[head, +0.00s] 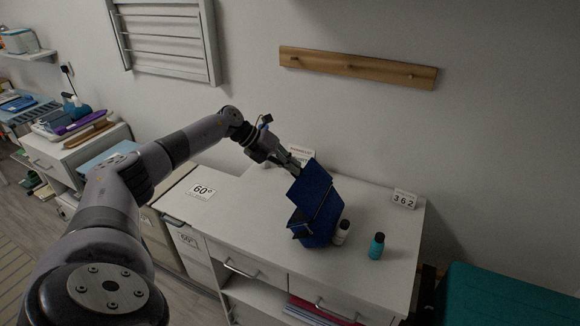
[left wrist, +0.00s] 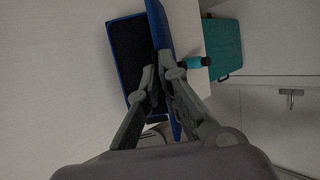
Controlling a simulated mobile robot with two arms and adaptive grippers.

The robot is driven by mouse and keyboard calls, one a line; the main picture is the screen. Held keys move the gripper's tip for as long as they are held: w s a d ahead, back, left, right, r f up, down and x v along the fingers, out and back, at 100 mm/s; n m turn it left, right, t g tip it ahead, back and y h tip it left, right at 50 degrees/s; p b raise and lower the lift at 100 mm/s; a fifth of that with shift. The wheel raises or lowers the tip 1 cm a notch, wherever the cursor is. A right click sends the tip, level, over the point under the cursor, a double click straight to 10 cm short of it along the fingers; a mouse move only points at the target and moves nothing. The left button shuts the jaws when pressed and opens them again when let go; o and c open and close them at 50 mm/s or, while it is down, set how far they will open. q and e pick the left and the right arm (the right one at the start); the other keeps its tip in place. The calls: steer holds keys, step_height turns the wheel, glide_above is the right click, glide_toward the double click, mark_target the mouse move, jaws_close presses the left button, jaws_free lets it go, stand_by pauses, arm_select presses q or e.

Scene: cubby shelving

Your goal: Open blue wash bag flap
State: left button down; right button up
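The blue wash bag (head: 315,232) stands on the white cabinet top. Its flap (head: 316,190) is raised well above the body and tilted. In the left wrist view the bag's dark opening (left wrist: 130,48) shows beside the flap (left wrist: 159,28). My left gripper (head: 290,163) is at the flap's upper left edge. In the left wrist view its fingertips (left wrist: 160,72) are close together with the flap's edge between them, so it appears shut on the flap. The fingers hide part of the flap. My right gripper is not in view.
The cabinet top (head: 255,205) is clear left of the bag.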

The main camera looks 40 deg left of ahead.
arm_select(q)
steer(key=shift+s+a+f, duration=0.1)
steer(key=shift+a+f, duration=0.1)
steer(key=shift+a, duration=0.05)
steer(key=c, duration=2.1)
jaws_free()
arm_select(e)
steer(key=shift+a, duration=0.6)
arm_select(q)
steer(key=v, duration=1.2)
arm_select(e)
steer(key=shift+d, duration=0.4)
